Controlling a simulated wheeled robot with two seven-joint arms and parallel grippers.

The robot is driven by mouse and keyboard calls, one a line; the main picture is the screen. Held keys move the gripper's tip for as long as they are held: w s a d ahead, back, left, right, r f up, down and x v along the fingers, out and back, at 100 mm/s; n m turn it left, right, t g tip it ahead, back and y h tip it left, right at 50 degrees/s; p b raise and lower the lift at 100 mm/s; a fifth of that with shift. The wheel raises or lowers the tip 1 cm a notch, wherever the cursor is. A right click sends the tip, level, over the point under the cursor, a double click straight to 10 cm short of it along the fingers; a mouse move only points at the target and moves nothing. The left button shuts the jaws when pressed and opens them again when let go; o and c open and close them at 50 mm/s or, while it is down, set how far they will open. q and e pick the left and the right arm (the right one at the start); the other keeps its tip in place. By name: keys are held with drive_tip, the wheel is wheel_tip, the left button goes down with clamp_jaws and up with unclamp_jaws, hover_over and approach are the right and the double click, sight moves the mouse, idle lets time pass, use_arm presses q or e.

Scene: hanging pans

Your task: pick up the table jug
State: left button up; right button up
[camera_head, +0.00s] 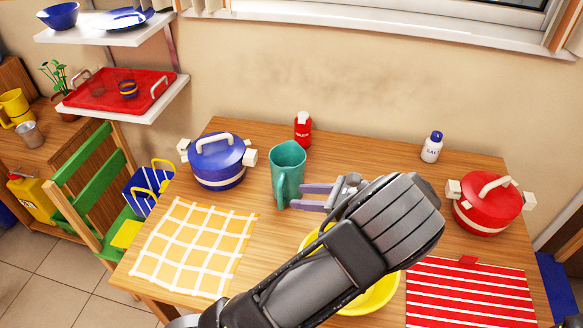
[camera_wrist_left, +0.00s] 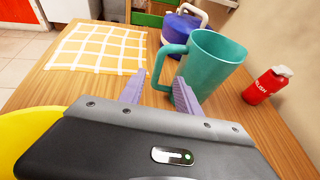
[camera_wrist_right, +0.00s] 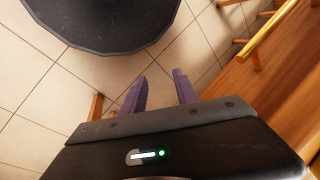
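The teal table jug (camera_head: 288,170) stands upright on the wooden table, behind the yellow bowl. My left gripper (camera_head: 302,196) is at its near right side, with its fingers pointing left toward the handle. In the left wrist view, the jug (camera_wrist_left: 215,62) shows its handle toward the gap between the spread fingers of my left gripper (camera_wrist_left: 160,88). I cannot tell whether either finger touches the handle. My right gripper (camera_wrist_right: 160,85) is open and empty, above the tiled floor beside a wooden edge.
A blue pot (camera_head: 218,165) stands left of the jug and a red bottle (camera_head: 303,130) behind it. A yellow bowl (camera_head: 375,296) is partly under my left arm. A salt shaker (camera_head: 432,148) and red pot (camera_head: 487,207) stand right. A checked yellow cloth (camera_head: 190,245) lies front left.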

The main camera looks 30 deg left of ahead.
sight(281, 197)
use_arm(q)
drive_tip(key=shift+s+x, duration=0.2)
drive_tip(key=shift+x, duration=0.95)
drive_tip(key=p+x, duration=0.2)
drive_tip(key=x, duration=0.2)
drive_tip(key=shift+s+a+f, duration=0.1)
drive_tip(key=shift+a+f, duration=0.05)
drive_tip(key=shift+a, duration=0.15)
drive_tip(key=shift+a+f, duration=0.15)
drive_tip(key=shift+a, duration=0.1)
clamp_jaws()
idle(1.1)
